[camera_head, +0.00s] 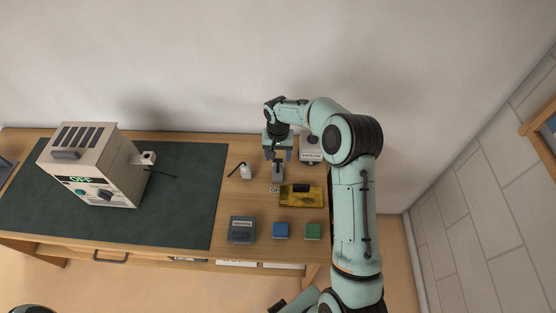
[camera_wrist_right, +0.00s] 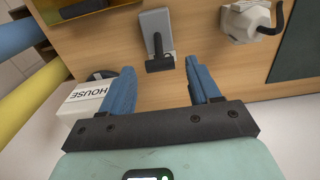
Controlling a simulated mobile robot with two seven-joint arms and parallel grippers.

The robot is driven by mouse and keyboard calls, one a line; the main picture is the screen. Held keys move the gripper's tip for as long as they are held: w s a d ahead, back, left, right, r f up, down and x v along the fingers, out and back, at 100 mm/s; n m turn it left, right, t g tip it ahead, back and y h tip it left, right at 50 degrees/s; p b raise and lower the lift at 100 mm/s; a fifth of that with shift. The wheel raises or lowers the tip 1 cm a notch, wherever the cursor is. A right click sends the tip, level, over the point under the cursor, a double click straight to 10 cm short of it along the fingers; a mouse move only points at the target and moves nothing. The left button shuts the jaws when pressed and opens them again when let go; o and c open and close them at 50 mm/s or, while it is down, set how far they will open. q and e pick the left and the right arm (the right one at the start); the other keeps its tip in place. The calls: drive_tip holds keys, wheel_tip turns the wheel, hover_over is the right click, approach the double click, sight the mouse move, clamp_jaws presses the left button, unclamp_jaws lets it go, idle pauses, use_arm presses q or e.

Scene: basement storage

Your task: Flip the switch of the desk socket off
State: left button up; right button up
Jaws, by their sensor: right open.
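A small grey plate with a black T-shaped lever (camera_head: 278,173) is mounted on the wooden desk, with a small label in front of it that I cannot read surely. In the right wrist view the lever switch (camera_wrist_right: 157,24) shows just ahead of the fingers. A white socket with a black cable (camera_head: 246,171) is left of it; it also shows in the right wrist view (camera_wrist_right: 246,20). I cannot tell which part is named the desk socket. My right gripper (camera_head: 278,153) points down over the lever, open, with nothing between its blue fingers (camera_wrist_right: 160,66). My left gripper is not in view.
A beige machine (camera_head: 98,165) with a green OFF display stands on a dark green mat (camera_head: 185,205). A yellow box (camera_head: 312,198), a grey-blue box (camera_head: 241,229), a blue block (camera_head: 281,230) and a green block (camera_head: 313,231) are in front. A white device (camera_head: 310,150) is right of the gripper.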

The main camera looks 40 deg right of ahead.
sight(278, 160)
drive_tip(key=shift+f, duration=1.85)
